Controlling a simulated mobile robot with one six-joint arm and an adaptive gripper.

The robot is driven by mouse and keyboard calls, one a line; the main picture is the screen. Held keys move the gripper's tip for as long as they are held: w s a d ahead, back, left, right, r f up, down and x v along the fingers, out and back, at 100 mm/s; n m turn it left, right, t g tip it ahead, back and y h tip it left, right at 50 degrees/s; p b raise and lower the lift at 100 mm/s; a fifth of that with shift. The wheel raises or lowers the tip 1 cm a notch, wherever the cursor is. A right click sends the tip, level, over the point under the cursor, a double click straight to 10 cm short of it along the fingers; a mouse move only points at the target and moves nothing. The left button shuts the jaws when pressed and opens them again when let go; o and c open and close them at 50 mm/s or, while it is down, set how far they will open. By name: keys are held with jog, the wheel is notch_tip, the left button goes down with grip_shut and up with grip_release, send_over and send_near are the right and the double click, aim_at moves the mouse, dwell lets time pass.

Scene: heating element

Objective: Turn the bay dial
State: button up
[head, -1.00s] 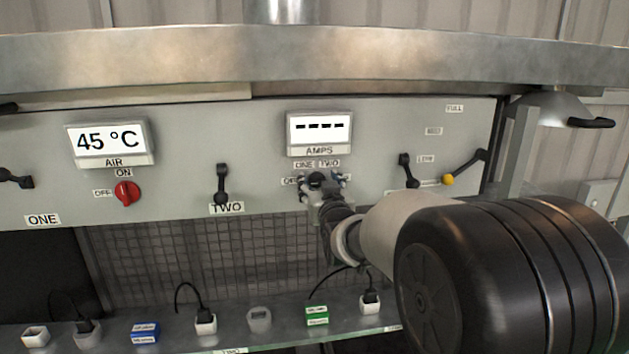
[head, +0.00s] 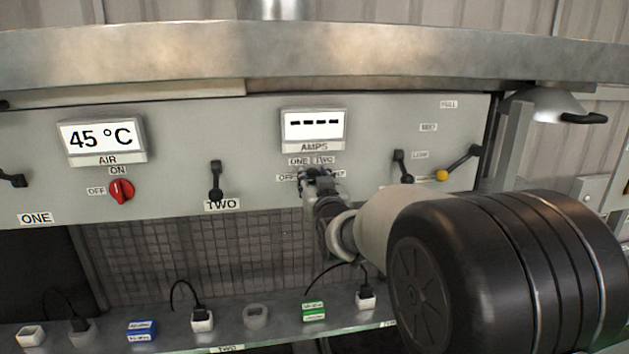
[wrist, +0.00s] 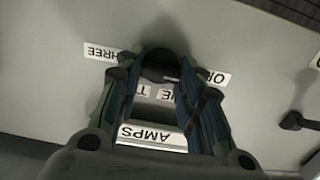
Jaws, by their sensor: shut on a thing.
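The bay dial (wrist: 160,62) is a dark knob on the grey panel below the AMPS display (head: 314,126), with OFF, ONE, TWO and THREE labels around it. My gripper (wrist: 160,85) is shut on the dial, one finger on each side, in the wrist view. In the head view my gripper (head: 318,182) points at the panel and hides most of the dial, so its pointer setting cannot be read.
A red OFF/ON knob (head: 121,191) sits below the AIR display (head: 102,136), which reads 45 °C. Black levers (head: 216,180) and a yellow-knobbed lever (head: 443,175) stick out of the panel. A shelf below holds plugs and small blocks (head: 314,311).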

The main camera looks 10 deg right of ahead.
jog(key=shift+b, duration=0.45)
jog(key=m+b, duration=0.2)
jog(key=b, duration=0.1)
jog(key=shift+f, duration=0.2)
jog(key=shift+d+r+m+b, duration=0.1)
jog(key=shift+m+b, duration=2.2)
jog(key=shift+m, duration=0.15)
jog(key=shift+d+r+m+b, duration=0.1)
jog(key=shift+m+b, duration=2.2)
jog(key=shift+m, duration=0.15)
jog(key=o, duration=1.1)
jog(key=shift+c, duration=0.2)
